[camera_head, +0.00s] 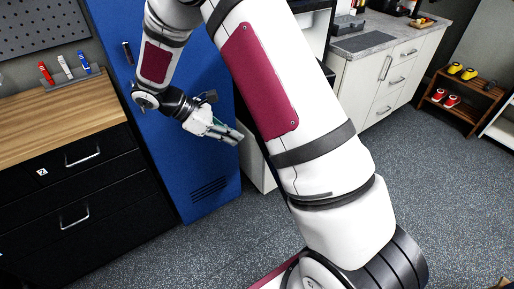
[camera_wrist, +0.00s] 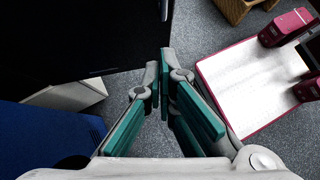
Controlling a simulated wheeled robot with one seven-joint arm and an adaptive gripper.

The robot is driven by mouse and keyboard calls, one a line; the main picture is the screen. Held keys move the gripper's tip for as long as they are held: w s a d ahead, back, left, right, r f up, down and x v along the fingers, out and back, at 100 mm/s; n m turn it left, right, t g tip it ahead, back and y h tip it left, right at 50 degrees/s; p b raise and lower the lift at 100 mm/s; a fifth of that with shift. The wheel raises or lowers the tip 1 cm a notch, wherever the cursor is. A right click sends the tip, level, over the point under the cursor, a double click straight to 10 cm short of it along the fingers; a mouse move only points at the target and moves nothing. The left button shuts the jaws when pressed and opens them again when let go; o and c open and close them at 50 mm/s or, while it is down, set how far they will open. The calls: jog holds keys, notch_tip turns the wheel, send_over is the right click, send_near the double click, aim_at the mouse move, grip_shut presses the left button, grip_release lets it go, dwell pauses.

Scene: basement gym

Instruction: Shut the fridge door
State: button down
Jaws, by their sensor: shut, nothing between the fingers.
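A large black panel (camera_wrist: 75,40), which looks like the fridge door, fills the upper left of the wrist view. A small pale strip, perhaps its handle, shows at its right edge. My gripper (camera_head: 240,138) is shut and empty, low in front of the blue locker's right side. In the wrist view the fingertips (camera_wrist: 165,55) are by the panel's lower right edge; contact cannot be told.
The blue locker (camera_head: 205,165) stands left of the fridge, beside black drawers (camera_head: 75,185) with a wooden top. White drawers (camera_head: 395,80) stand to the right, with a shoe rack (camera_head: 462,98) beyond. A wooden piece (camera_wrist: 234,10) shows in the wrist view. The grey floor (camera_head: 445,190) at right is clear.

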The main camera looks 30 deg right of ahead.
jog(key=d+r+p+x, duration=0.1)
jog(key=r+p+x, duration=0.1)
jog(key=x, duration=1)
jog(key=shift+s+d+f, duration=0.25)
jog(key=shift+s+d, duration=0.25)
jog(key=shift+d, duration=0.1)
